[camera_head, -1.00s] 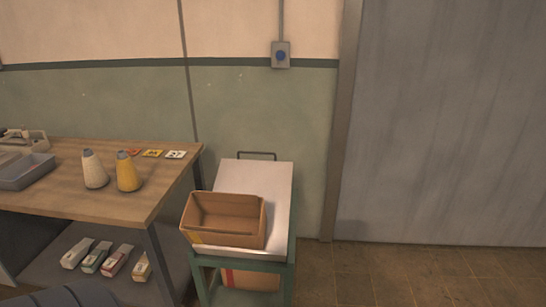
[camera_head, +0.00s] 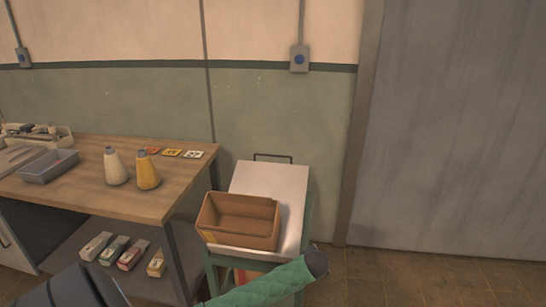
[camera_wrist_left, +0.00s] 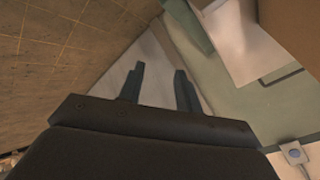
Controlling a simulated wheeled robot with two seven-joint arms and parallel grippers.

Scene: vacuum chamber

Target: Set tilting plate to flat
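The tilting plate (camera_head: 293,186) is a pale flat panel on a green stand (camera_head: 307,215), with a dark bar handle (camera_head: 272,156) at its far edge. It appears to slope down toward me. An open cardboard box (camera_head: 240,222) sits on its near left part. In the left wrist view, the pale plate (camera_wrist_left: 235,45) shows at upper right, apart from my left gripper (camera_wrist_left: 158,88). Its two fingers are spread with nothing between them. In the head view, a green-sleeved arm of mine crosses in front of the stand; no gripper fingers show there. My right gripper is out of view.
A wooden workbench (camera_head: 90,198) stands left of the stand with cones, a grey tray (camera_head: 50,166) and cards. Several small cartons lie on its lower shelf. A switch box (camera_head: 299,59) is on the wall. Tiled floor (camera_head: 420,275) on the right is clear.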

